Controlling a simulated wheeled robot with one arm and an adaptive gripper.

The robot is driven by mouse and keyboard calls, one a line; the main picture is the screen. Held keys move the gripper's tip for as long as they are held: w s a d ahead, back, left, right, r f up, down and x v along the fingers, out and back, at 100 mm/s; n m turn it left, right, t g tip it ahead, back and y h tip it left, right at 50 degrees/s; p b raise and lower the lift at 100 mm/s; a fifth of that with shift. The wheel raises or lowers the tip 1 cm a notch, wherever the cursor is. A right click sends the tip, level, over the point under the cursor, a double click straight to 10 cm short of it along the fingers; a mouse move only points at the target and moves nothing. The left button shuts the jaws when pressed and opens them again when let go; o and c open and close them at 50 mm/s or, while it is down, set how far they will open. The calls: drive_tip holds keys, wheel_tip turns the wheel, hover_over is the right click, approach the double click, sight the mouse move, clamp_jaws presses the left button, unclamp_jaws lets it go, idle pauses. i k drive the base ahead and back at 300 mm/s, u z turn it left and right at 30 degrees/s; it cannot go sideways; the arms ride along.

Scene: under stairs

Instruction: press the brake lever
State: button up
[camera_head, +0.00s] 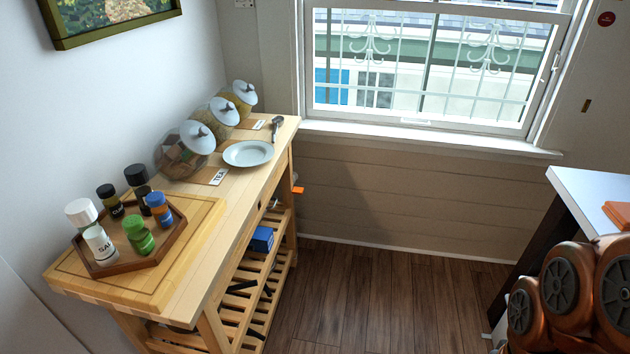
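A small orange tab (298,190) sticks out from the far right end of the wooden trolley (222,240), below its top. It may be the brake lever, but it is too small to tell. A grey-white piece shows just left of it, by the trolley's far leg. My gripper is not in view. Copper-coloured rounded links with dark discs, seemingly of my arm, fill the lower right corner, well apart from the tab.
The trolley top holds a hexagonal tray (105,268) of several bottles, glass jars (185,150), a plate (248,153) and a spoon (277,126). A blue box (262,239) lies on a slatted shelf. A white-topped table (590,190) stands right. The wooden floor (380,300) between is clear.

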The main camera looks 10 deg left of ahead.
sight(297, 190)
drive_tip(key=z, duration=2.55)
drive_tip(key=i, duration=0.6)
drive_tip(key=u, duration=2.8)
drive_tip(key=i, duration=0.95)
